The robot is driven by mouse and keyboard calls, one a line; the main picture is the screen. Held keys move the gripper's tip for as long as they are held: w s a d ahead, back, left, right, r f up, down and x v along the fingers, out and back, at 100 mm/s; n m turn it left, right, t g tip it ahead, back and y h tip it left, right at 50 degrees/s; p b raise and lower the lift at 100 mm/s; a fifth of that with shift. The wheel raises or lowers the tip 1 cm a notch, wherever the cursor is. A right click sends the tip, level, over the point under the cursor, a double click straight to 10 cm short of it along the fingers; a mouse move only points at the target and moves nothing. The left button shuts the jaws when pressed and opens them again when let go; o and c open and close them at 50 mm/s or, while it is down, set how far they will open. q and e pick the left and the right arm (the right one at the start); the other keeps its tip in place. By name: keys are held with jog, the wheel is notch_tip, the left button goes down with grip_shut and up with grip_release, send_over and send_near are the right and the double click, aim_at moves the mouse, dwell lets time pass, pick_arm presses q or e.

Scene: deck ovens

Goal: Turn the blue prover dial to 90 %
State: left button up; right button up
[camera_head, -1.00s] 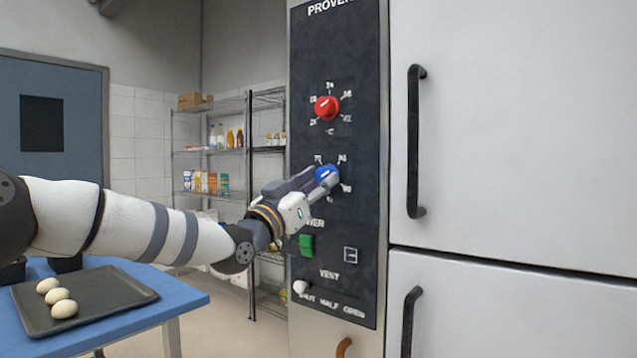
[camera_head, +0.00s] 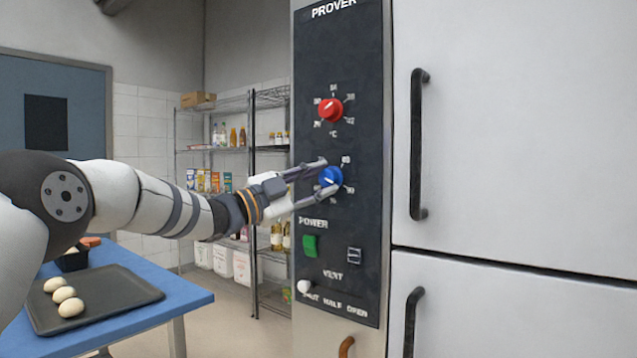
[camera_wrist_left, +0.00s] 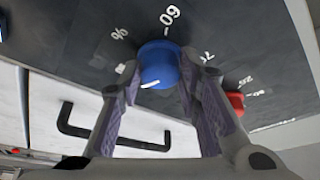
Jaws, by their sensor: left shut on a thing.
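The blue prover dial (camera_head: 331,176) sits on the dark control panel, below the red dial. My left gripper (camera_head: 329,174) reaches it from the left, one finger along its upper side and one along its lower side. In the left wrist view the blue dial (camera_wrist_left: 158,66) is between the two fingertips of my left gripper (camera_wrist_left: 160,64), which is shut on it. A white pointer mark shows on the dial's face there. A 60 and a % sign are printed near it; the fingers partly cover other numbers. I cannot read the exact setting. My right gripper is not in view.
The red dial (camera_head: 330,109) is close above, the green power switch (camera_head: 310,245) and white vent knob (camera_head: 303,286) below. Black door handles (camera_head: 417,145) stand out to the right. A blue table (camera_head: 190,304) with a tray (camera_head: 118,296) of dough balls is at lower left.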

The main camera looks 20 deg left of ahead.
pick_arm(q)
jog(key=shift+r+m+g, duration=0.1)
jog(key=shift+m+g, duration=0.4)
jog(key=shift+m, duration=0.6)
jog(key=o, duration=1.2)
jog(key=shift+c, duration=0.2)
jog(key=shift+a, duration=0.1)
jog(key=v, duration=1.2)
